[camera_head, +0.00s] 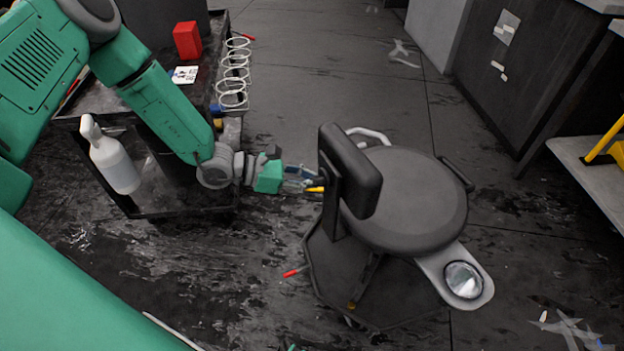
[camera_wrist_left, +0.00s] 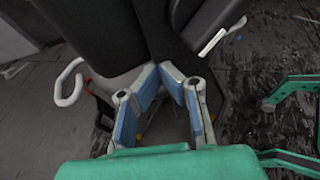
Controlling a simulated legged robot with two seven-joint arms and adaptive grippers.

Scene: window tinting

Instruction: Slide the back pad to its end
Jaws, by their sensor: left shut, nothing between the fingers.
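The back pad (camera_head: 350,168) is a thick black padded block. It stands upright at the left side of a round dark stool seat (camera_head: 415,200). My left gripper (camera_head: 312,185) is just left of the back pad's lower part. In the left wrist view its blue-lined fingers (camera_wrist_left: 166,70) lean together at the tips and hold nothing. Dark surfaces of the stool fill the top of that view, and I cannot tell whether the fingers touch the pad. My right gripper is not in view.
A grey tray with a round metal dish (camera_head: 463,280) sticks out from the seat. A white curved handle (camera_head: 370,134) is behind the pad. A dark cart with a spray bottle (camera_head: 114,162) is at left. A red-tipped tool (camera_head: 294,271) lies by the stool base.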

